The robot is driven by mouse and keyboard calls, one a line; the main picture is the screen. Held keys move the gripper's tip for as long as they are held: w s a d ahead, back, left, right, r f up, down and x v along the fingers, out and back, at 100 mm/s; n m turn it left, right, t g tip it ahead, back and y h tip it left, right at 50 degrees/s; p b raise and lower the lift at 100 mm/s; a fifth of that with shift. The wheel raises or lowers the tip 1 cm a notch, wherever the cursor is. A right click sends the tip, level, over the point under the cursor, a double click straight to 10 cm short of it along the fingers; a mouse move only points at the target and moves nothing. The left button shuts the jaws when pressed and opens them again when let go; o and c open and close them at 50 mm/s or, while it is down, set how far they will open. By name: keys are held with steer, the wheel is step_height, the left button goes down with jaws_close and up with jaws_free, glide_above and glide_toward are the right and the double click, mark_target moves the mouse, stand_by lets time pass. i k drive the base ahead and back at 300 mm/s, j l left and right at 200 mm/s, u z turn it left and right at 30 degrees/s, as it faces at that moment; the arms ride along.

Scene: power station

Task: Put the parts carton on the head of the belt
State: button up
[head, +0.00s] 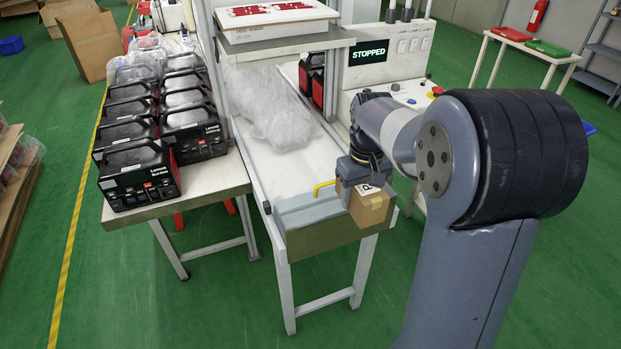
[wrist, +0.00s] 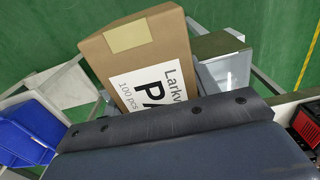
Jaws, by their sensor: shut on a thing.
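The parts carton (head: 373,208) is a small brown box with a white printed label and a tape strip. It is at the right side of the near end of the belt (head: 306,178) in the head view. My gripper (head: 356,176) is above it and shut on it. In the wrist view the carton (wrist: 133,52) is close against the dark gripper edge (wrist: 170,122), its label partly covered. The grey-blue end plate (head: 308,212) of the belt is left of the carton. I cannot tell whether the carton touches the belt. The fingertips are hidden.
A yellow handle (head: 322,186) stands close left of the carton. Clear plastic wrap (head: 270,105) lies farther up the belt. A side table (head: 207,183) at left holds several black power units. A display (head: 369,51) reads STOPPED. Blue bins (wrist: 28,132) show in the wrist view.

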mark_target(312, 181)
steer(key=i+j, duration=0.2)
steer(key=i, duration=0.25)
steer(key=i+j, duration=0.2)
steer(key=i, duration=0.2)
